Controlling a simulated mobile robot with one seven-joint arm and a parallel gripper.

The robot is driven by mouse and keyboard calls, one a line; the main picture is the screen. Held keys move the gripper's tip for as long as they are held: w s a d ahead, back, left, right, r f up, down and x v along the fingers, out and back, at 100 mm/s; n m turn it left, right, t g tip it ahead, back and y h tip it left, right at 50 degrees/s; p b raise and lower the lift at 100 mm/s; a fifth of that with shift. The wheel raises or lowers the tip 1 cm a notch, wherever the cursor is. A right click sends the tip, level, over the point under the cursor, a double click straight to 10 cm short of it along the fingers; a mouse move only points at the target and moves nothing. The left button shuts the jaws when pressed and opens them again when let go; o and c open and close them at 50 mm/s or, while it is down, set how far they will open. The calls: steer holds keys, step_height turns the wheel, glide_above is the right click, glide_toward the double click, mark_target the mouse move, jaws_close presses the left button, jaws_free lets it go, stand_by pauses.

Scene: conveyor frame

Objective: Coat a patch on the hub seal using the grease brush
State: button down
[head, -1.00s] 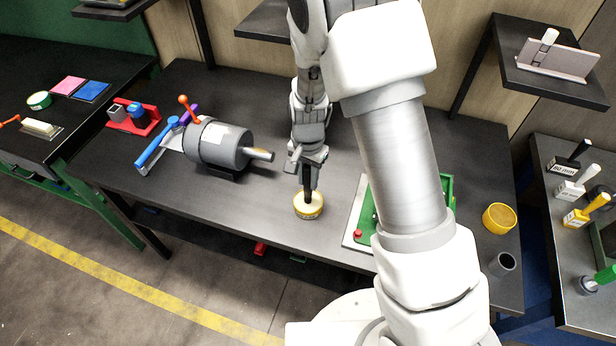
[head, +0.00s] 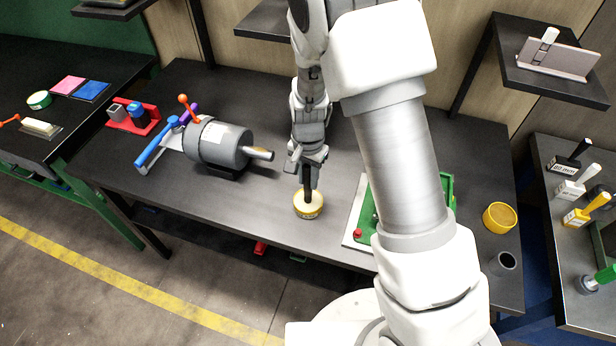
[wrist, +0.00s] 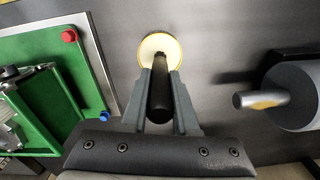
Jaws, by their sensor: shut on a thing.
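My gripper (wrist: 160,95) is shut on the dark handle of the grease brush (wrist: 161,90). In the head view my gripper (head: 306,172) points down over a yellow-rimmed round tin (head: 309,208) with a pale filling, near the table's front edge. The brush's lower end is at the tin's pale surface; whether it touches is hard to tell. The tin also shows in the wrist view (wrist: 148,50). A grey cylinder (head: 221,143) with a metal shaft lies left of the tin, with a yellowish band on the shaft (head: 259,153). I cannot tell for certain which part is the hub seal.
A green fixture on a pale plate (head: 354,225) stands right of the tin, partly hidden by my arm. A yellow ring-shaped container (head: 499,218) and a dark cup (head: 503,263) are farther right. Blue-handled (head: 152,152) and red-handled items stand left. Bare table lies between tin and cylinder.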

steer(key=shift+r+p, duration=2.65)
steer(key=shift+r, duration=0.85)
steer(key=shift+d, duration=0.1)
